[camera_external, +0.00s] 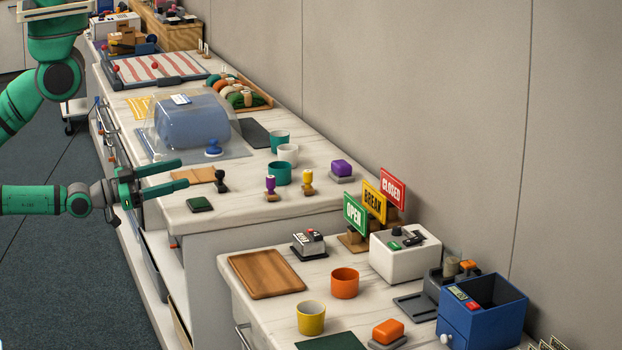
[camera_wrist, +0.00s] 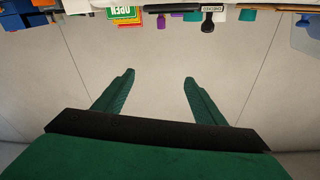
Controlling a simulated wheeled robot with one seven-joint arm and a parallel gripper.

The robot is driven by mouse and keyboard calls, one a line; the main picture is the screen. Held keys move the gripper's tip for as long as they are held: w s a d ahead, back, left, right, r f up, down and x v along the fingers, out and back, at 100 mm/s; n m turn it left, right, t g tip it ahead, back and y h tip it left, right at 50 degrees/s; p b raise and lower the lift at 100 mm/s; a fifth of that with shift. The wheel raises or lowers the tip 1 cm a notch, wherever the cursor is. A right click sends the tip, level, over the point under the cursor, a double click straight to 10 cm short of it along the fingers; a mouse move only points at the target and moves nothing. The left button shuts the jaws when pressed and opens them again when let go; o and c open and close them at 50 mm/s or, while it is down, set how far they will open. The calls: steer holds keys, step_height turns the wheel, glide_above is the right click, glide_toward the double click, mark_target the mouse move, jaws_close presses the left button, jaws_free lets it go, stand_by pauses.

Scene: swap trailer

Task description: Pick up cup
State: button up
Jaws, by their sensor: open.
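Several cups show in the external view. A teal cup (camera_external: 279,174), a white cup (camera_external: 289,153) and another teal cup (camera_external: 279,139) stand close together on the far counter. An orange cup (camera_external: 344,284) and a yellow cup (camera_external: 310,319) stand upright on the near, lower counter. My gripper (camera_external: 184,173) is open and empty at the left side of the far counter, left of the teal cups and apart from them. In the wrist view my gripper (camera_wrist: 159,76) has its fingers spread with only grey wall between them. I cannot clearly make out a cup there.
A black-handled stamp (camera_external: 221,181) and a dark green pad (camera_external: 199,204) are near my gripper. A clear-covered case (camera_external: 195,125) stands behind it. Purple (camera_external: 271,188) and yellow (camera_external: 308,182) stamps stand right of the pad. Upright signs (camera_external: 375,203) and a wooden tray (camera_external: 266,274) are nearer.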

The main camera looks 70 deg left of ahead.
steer(key=shift+o, duration=0.4)
steer(key=s+f+n+g+y, duration=0.1)
steer(key=s+f+n+g, duration=0.2)
steer(key=s+f, duration=0.4)
steer(key=s+g, duration=0.1)
steer(key=s, duration=0.1)
steer(key=shift+s+d, duration=0.4)
steer(key=shift+f, duration=0.1)
steer(key=shift+w, duration=0.1)
